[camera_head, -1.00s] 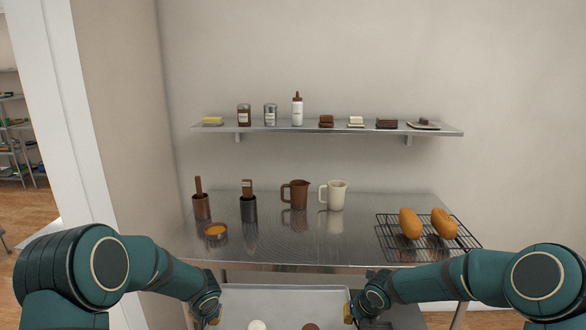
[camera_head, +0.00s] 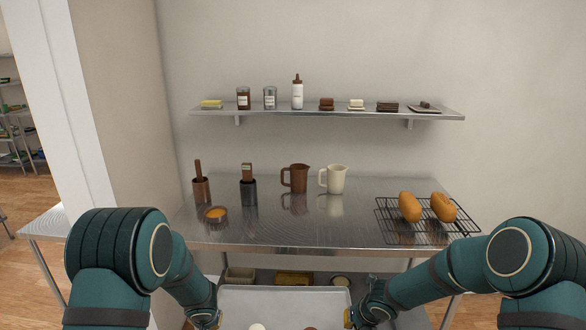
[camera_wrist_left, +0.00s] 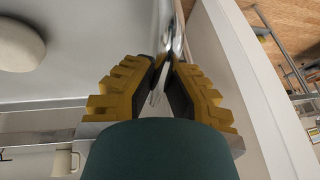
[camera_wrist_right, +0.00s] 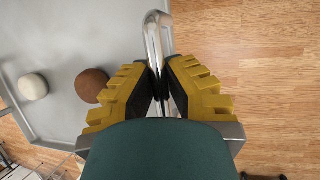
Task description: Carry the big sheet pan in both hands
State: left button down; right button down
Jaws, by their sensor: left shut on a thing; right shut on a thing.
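The big sheet pan (camera_head: 285,303) is a grey metal tray at the bottom of the head view, in front of the steel table. A white round piece and a brown round piece lie in it, partly cut off below.
The steel table (camera_head: 310,225) ahead holds a wire rack (camera_head: 400,232) with two loaves, two jugs, two dark holders and a small orange-filled bowl. Its front middle is bare. A wall shelf (camera_head: 330,112) above holds jars and blocks. A wall edge stands at left.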

pick_arm(q)
jog(key=shift+s+f, duration=0.4)
jog(key=shift+s, duration=0.2)
pick_arm(e)
jog(key=shift+s+f, duration=0.45)
jog(key=shift+s, duration=0.1)
pick_arm(q)
jog(key=shift+f, duration=0.1)
pick_arm(e)
jog(key=shift+s+f, duration=0.1)
